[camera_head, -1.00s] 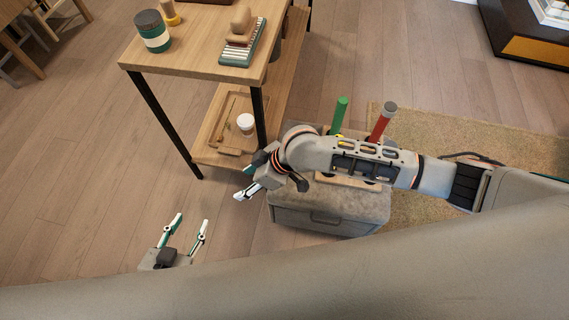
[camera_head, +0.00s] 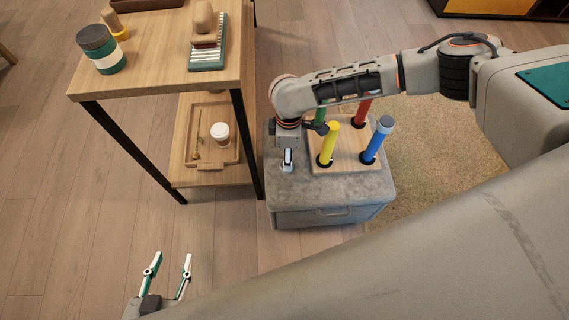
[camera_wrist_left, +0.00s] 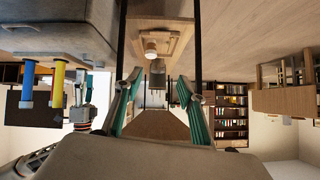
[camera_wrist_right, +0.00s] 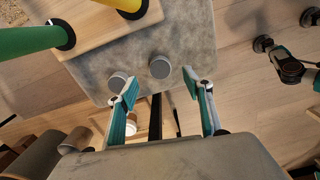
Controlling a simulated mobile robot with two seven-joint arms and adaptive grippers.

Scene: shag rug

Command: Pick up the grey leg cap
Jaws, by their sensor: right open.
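Two small grey leg caps, one (camera_wrist_right: 118,82) and another (camera_wrist_right: 160,67), lie on the grey stool top (camera_wrist_right: 190,30) in the right wrist view. My right gripper (camera_wrist_right: 160,88) is open there: the first cap is by its left fingertip, the second lies toward the gap between the fingertips. In the head view my right gripper (camera_head: 288,160) points down over the stool's left part and I cannot make out the loose caps. A blue leg (camera_head: 374,143) has a grey cap (camera_head: 385,124) on its top. My left gripper (camera_head: 167,266) is open and empty above the floor.
A wooden board (camera_head: 335,163) on the stool holds upright yellow (camera_head: 328,145), blue, red (camera_head: 361,110) and green legs close to my right arm. A two-level table (camera_head: 150,70) stands left of the stool. The floor at lower left is clear.

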